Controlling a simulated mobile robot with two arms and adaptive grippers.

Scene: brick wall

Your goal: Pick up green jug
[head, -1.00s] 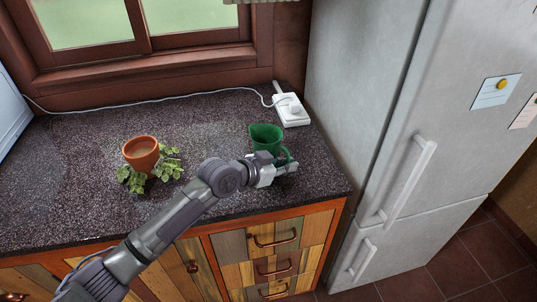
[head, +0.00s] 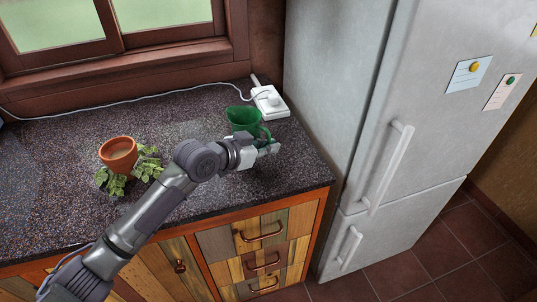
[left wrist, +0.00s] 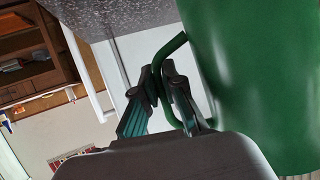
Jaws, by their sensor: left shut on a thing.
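The green jug (head: 243,119) stands at the back right of the dark speckled counter in the head view, close to the fridge. Its handle faces the front right. In the left wrist view the jug (left wrist: 260,75) fills the right side, with its handle (left wrist: 168,52) beside it. My left gripper (head: 268,146) is at the handle. In the left wrist view its fingers (left wrist: 162,95) are shut on the handle. The gripper hides part of the jug's lower front in the head view. I cannot tell whether the jug's base touches the counter. My right gripper is not in view.
A terracotta pot (head: 118,154) with a leafy plant sits on the counter to the left. A white power strip (head: 270,101) with a cable lies right behind the jug. The tall grey fridge (head: 340,90) bounds the right side. The counter's front edge is clear.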

